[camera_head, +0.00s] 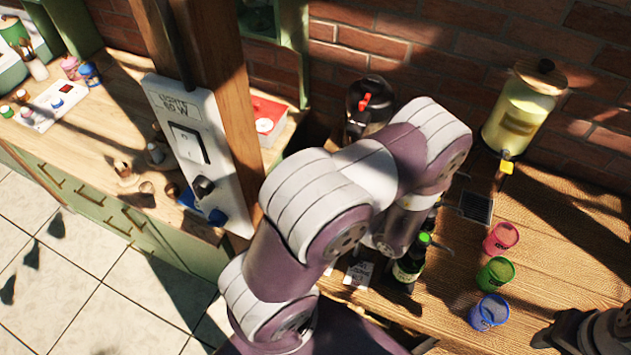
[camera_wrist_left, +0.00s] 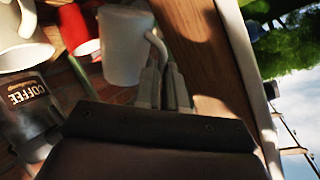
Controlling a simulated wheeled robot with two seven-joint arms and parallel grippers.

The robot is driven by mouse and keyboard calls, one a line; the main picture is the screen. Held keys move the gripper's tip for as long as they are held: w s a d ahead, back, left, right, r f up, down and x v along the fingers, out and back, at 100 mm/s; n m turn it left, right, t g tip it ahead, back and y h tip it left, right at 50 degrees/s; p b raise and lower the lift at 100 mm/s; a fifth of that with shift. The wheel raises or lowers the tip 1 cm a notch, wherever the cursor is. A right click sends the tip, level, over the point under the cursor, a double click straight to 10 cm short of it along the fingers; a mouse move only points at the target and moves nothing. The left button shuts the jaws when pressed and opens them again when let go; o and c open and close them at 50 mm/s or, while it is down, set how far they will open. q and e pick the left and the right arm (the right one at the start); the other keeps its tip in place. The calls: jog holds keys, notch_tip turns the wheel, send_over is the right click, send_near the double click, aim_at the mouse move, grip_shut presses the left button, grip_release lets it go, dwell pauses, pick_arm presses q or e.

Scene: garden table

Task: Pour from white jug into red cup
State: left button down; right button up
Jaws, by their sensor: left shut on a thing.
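In the left wrist view, a white jug (camera_wrist_left: 122,48) appears tilted, its handle toward my left gripper (camera_wrist_left: 165,72). The two fingers are shut on that handle. A red cup (camera_wrist_left: 78,30) shows beside the jug, partly cut by the top edge; whether they touch is unclear. In the head view my left arm hides the left gripper and the jug. A see-through red cup (camera_head: 501,237) stands on the wooden table there; I cannot tell if it is the same one. My right gripper (camera_head: 560,330) is partly in view at the bottom right, its jaws unclear.
A green cup (camera_head: 495,272) and a blue cup (camera_head: 489,311) stand near the red one. A drink dispenser (camera_head: 522,110) stands behind them. A dark bottle (camera_head: 408,268) is close to my left arm. A coffee jar (camera_wrist_left: 30,105) and another white vessel (camera_wrist_left: 18,40) stand left.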

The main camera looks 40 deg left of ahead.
pick_arm(q)
jog(key=shift+w+a, duration=0.1)
jog(key=shift+w, duration=0.1)
jog(key=shift+w+a+m+g+h, duration=0.1)
jog(key=shift+w+m+g+h, duration=0.05)
jog(key=shift+m+g+h, duration=0.2)
jog(key=shift+w+a+r+m, duration=0.15)
jog(key=shift+w+r+m, duration=0.05)
jog(key=shift+w+m, duration=0.1)
dwell(0.9)
jog(key=s+d+f+n+t+y+b, duration=0.2)
jog(key=s+d+f+n+y+b, duration=0.1)
jog(key=s+f+n+y+b, duration=0.1)
jog(key=shift+s+d+n+b, duration=0.3)
jog(key=shift+s+n+b, duration=0.35)
jog(key=shift+s+b, duration=0.45)
jog(key=shift+w+a+f+t, duration=0.1)
jog(key=shift+t, duration=0.15)
dwell(0.8)
